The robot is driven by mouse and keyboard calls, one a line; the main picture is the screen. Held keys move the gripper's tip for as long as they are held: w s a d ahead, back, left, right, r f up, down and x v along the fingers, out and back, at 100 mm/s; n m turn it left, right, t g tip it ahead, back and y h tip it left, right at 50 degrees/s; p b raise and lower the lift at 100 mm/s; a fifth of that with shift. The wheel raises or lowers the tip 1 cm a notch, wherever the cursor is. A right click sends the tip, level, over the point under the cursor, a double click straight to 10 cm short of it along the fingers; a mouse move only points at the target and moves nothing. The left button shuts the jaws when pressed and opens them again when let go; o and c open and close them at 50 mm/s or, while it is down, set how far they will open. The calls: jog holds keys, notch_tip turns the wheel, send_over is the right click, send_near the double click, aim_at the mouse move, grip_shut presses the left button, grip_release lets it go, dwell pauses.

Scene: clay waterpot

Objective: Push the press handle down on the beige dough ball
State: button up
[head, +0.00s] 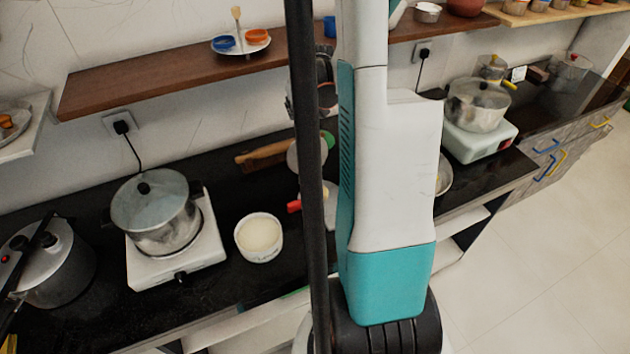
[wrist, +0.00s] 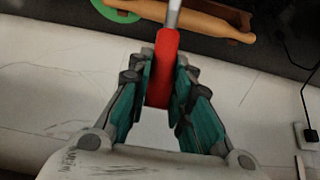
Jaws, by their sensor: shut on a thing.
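In the wrist view my gripper (wrist: 163,70) has its teal-lined fingers closed on both sides of the red press handle (wrist: 162,60). A thin metal rod runs on from the handle to the top edge of that view. In the head view a small red grip (head: 294,206) of the press shows at the left of a black pole, beside a pale round plate (head: 308,156) that is partly hidden. My arm and the pole cover most of the press there, and my gripper's fingers do not show. I cannot make out the beige dough ball in either view.
A wooden rolling pin (head: 262,156) lies on the black counter by the wall, with a green round item (wrist: 115,12) near it. A white bowl (head: 259,238), a pot on a white stove (head: 155,208) and a pressure cooker (head: 50,265) stand left. A shelf (head: 170,75) runs above.

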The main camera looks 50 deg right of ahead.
jog(key=shift+s+a, duration=0.1)
jog(key=shift+s, duration=0.05)
jog(key=shift+s+a+r+p, duration=0.1)
jog(key=shift+s+a+r, duration=0.15)
jog(key=shift+s, duration=0.2)
jog(key=shift+s+a+r+p, duration=0.15)
jog(key=shift+s+a, duration=0.1)
jog(key=shift+s, duration=0.25)
jog(key=shift+s+a+r+p, duration=0.15)
jog(key=shift+s+a, duration=0.1)
jog(key=shift+s, duration=0.3)
jog(key=s, duration=0.1)
jog(key=s+a, duration=0.1)
jog(key=s, duration=0.1)
jog(key=shift+a+r, duration=0.3)
jog(key=shift+a, duration=0.05)
